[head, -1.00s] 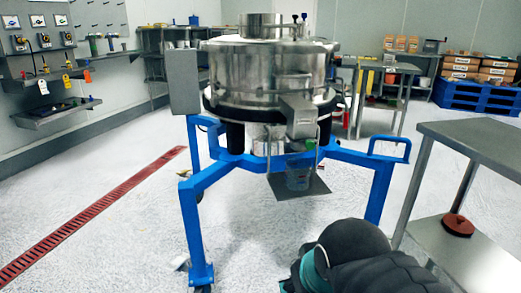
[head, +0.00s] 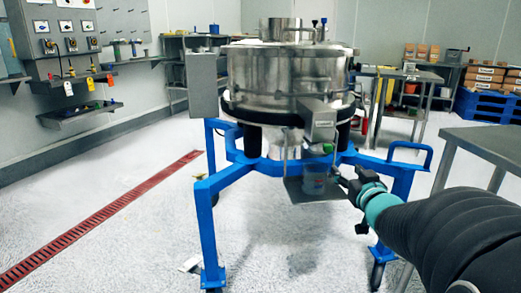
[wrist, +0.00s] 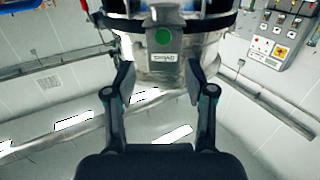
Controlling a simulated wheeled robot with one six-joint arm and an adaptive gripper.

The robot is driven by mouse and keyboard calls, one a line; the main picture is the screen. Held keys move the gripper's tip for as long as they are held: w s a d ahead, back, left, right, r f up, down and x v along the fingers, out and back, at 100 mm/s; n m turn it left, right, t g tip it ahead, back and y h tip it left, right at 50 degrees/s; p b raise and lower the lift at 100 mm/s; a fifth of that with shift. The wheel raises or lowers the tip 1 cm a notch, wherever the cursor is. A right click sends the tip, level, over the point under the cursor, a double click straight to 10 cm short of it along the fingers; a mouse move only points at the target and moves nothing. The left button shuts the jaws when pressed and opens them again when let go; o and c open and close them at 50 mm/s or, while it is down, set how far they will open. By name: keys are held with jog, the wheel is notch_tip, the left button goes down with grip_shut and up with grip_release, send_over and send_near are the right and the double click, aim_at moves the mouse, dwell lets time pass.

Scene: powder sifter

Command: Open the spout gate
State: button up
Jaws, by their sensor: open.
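The steel sifter drum (head: 290,75) stands on a blue frame. Its box-shaped spout (head: 318,122) sticks out at the front right. A small green knob (head: 328,148) sits just below the spout. In the wrist view a round green knob (wrist: 162,37) shows in front of a grey labelled plate (wrist: 163,57). My gripper (head: 350,182) is low and to the right of the spout and green knob. In the wrist view my gripper (wrist: 158,70) is open and empty, its fingers apart to either side of the green knob's line. Whether it touches anything cannot be told.
A steel table (head: 490,140) is at the right. The floor at left is clear.

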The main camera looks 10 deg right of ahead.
aim_at(329, 151)
jog(key=shift+t+y, duration=0.3)
jog(key=shift+y, duration=0.2)
jog(key=w, duration=1.4)
jog(key=shift+d, duration=0.35)
jog(key=shift+c, duration=0.3)
grip_shut()
